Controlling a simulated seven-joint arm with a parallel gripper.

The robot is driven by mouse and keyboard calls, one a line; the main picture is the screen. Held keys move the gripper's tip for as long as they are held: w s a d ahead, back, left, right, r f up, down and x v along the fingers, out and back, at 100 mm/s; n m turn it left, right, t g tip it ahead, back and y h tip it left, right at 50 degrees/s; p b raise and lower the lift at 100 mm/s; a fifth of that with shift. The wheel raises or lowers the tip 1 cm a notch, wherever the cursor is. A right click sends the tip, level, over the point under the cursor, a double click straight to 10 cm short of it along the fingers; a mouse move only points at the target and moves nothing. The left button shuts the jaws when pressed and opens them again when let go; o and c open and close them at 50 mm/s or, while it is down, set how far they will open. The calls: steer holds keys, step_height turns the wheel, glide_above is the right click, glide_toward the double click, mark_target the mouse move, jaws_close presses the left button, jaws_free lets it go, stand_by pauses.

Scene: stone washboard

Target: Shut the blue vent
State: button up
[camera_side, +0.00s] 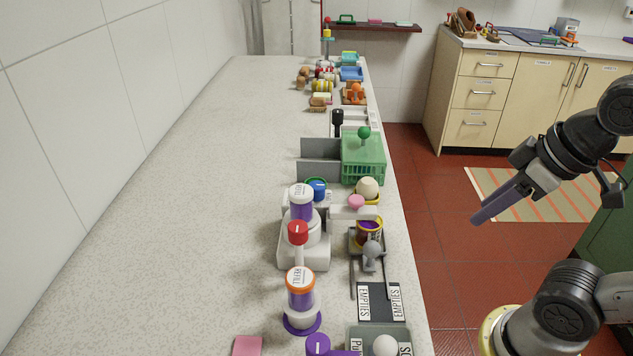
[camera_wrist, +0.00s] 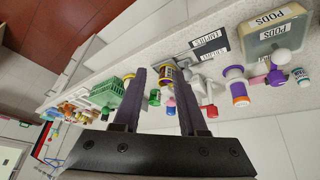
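A round blue cap with a green ring (camera_side: 318,189) stands behind the white dispenser on the counter in the side view. It is the likeliest blue vent, but I cannot tell whether it is open or shut. A small blue part (camera_wrist: 170,101) shows between my fingers in the wrist view, beside a green part. My gripper (camera_side: 480,217) hangs in the air to the right of the counter, well apart from these things. Its two dark purple fingers (camera_wrist: 160,73) are spread apart with nothing held between them.
A white dispenser (camera_side: 305,245) with a red knob stands in front of the blue cap. A green crate (camera_side: 362,160) stands behind, and a yellow cup (camera_side: 369,228) to the right. The counter's left side (camera_side: 190,200) is bare.

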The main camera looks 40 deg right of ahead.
steer(key=shift+o, duration=0.5)
steer(key=w+r+n+g, duration=0.1)
steer(key=w+r+n, duration=0.2)
steer(key=w+r, duration=0.4)
step_height(320, 180, up, 3)
steer(key=shift+a+r, duration=0.1)
steer(key=shift+a, duration=0.3)
steer(key=w+a+r+n+g, duration=0.2)
steer(key=w+r+n, duration=0.15)
steer(key=w, duration=0.55)
steer(key=n+g, duration=0.1)
steer(key=g, duration=0.1)
glide_above(316, 185)
step_height(316, 185, down, 8)
steer(key=f, duration=0.1)
step_height(316, 185, down, 12)
steer(key=shift+f, duration=0.2)
jaws_close()
